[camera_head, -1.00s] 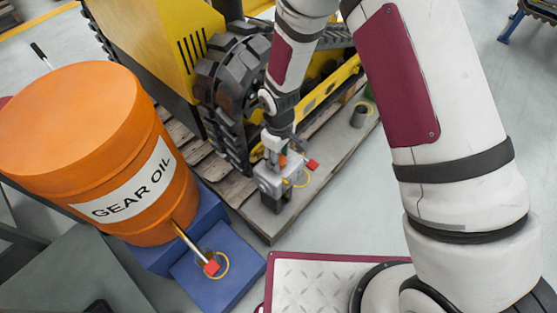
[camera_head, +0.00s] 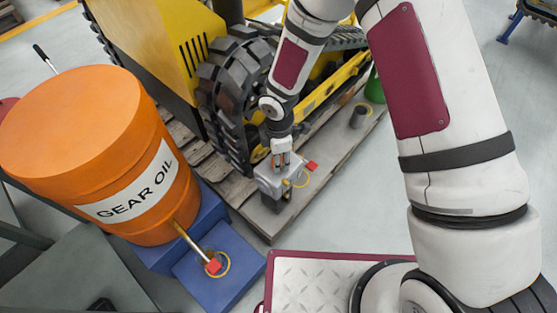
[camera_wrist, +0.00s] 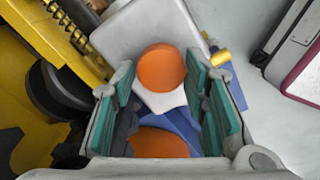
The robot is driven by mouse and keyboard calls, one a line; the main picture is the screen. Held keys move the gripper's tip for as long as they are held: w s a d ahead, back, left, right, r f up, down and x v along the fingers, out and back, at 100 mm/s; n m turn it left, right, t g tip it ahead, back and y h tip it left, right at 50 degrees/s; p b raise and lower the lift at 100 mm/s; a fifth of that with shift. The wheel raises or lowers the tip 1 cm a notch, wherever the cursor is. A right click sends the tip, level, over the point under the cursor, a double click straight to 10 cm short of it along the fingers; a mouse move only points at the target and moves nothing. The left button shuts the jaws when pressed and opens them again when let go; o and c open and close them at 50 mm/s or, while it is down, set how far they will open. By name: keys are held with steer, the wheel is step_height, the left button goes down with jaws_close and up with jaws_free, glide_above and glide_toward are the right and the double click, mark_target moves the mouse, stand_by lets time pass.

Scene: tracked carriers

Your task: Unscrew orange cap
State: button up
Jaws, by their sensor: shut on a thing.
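The orange cap (camera_wrist: 162,68) is round and shows in the wrist view between the tips of my gripper's green-padded fingers, over a pale grey tank (camera_wrist: 125,35). In the head view, my gripper (camera_head: 281,162) points down at the top of the small grey tank (camera_head: 268,185), near the pallet's front corner. The fingers are shut on the cap, one on each side. In the head view, the fingers mostly hide the cap. I cannot tell whether the cap still sits on its neck.
The yellow tracked machine (camera_head: 165,50) is close behind my gripper. A red handle (camera_head: 311,166) sticks out from the tank. A grey cup (camera_head: 358,117) stands on the pallet.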

steer(key=shift+s+a, duration=0.1)
steer(key=shift+s, duration=0.05)
steer(key=o, duration=0.9)
